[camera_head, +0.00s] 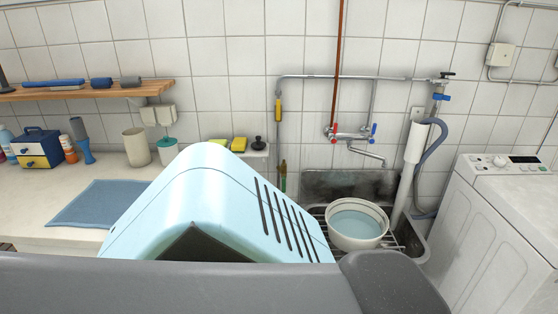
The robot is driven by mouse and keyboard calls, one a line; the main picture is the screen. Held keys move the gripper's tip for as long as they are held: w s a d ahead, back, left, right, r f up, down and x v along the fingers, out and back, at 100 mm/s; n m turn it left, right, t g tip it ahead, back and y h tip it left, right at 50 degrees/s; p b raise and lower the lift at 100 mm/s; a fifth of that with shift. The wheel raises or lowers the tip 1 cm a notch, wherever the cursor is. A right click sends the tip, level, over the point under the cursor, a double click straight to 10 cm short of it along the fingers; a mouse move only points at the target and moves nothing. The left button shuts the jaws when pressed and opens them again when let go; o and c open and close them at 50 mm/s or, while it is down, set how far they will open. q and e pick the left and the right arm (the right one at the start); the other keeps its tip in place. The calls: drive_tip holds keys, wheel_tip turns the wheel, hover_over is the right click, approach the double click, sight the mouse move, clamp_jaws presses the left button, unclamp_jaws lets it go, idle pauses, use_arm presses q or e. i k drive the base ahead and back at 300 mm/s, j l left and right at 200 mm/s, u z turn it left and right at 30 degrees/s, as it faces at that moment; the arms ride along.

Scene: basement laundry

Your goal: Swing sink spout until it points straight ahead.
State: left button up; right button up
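The wall tap (348,133) is above the sink, with a red handle on its left and a blue handle on its right. Its thin metal spout (368,153) slants to the right and down in the picture, its tip to the right of the tap body. The dark sink (348,185) is below it, and a white basin (332,217) of water stands on the sink's rack. The spout tip is above the basin, apart from it. Neither gripper is visible. Large parts in the foreground hide the sink's left and front.
A white washing machine (507,222) stands right of the sink. A white standpipe (408,170) with a grey hose (431,155) rises at the sink's right. The left counter (75,237) holds a blue mat (98,204), cups and bottles. A wooden shelf (90,91) is above it.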

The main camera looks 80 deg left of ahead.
sight(385, 164)
drive_tip(key=u, duration=2.6)
